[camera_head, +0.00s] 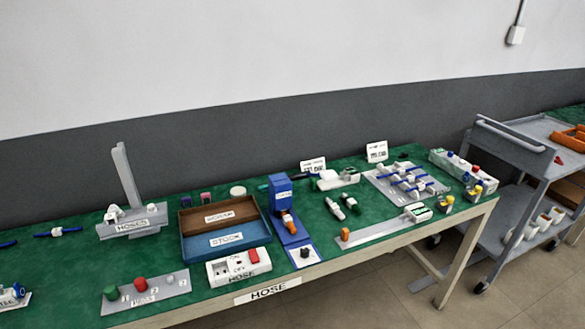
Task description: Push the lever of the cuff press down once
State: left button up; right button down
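A blue upright device (280,193) with a small white label stands near the middle of the bench. It appears to be the cuff press, but its label is too small to read surely. An orange part (288,222) sits low on its front. Its blue base (290,236) runs toward the front edge and carries a white plate with a dark knob (305,252). I cannot make out clearly which part is the lever or how it stands. Neither of my grippers is in view.
The green bench (85,265) is crowded. Left of the press is a blue tray (228,255) with a brown bin (220,215); in front is a white switch box (238,267). A grey plate with knobs (147,291) lies front left. A grey cart (490,215) stands right.

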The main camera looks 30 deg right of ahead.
aim_at(330, 174)
jog(key=l+u, duration=0.65)
jog(key=l, duration=0.2)
jog(key=k+l+u, duration=0.1)
jog(key=l+u, duration=0.15)
jog(key=l, duration=1.1)
jog(key=k+l, duration=0.15)
jog(key=l, duration=0.8)
jog(key=k+u, duration=0.05)
